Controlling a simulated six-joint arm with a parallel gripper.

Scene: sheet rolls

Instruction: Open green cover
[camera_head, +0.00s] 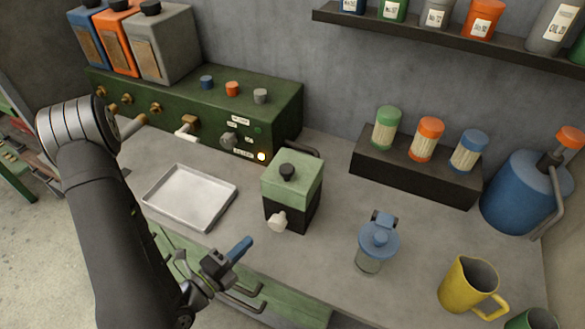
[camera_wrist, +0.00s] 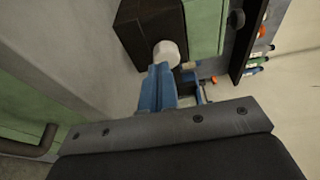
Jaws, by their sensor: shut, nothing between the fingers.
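A dark box (camera_head: 291,213) with a green cover (camera_head: 294,180) stands near the middle of the bench. The cover is down on the box and has a black knob (camera_head: 287,171) on top. A white knob (camera_head: 277,221) sticks out low on the box's front. My gripper (camera_head: 240,249) is in front of the box, to the lower left of the white knob, with its blue fingers shut and empty. In the wrist view, the white knob (camera_wrist: 166,54), dark box (camera_wrist: 150,30) and green cover (camera_wrist: 203,25) show just beyond the blue fingers (camera_wrist: 159,86).
A metal tray (camera_head: 162,205) lies left of the box. A green machine (camera_head: 190,105) with taps stands behind. A blue-lidded jar (camera_head: 370,262) and yellow jug (camera_head: 450,290) stand to the right. A dark rack (camera_head: 410,178) holds several jars. Drawer handles (camera_head: 240,300) project below the bench edge.

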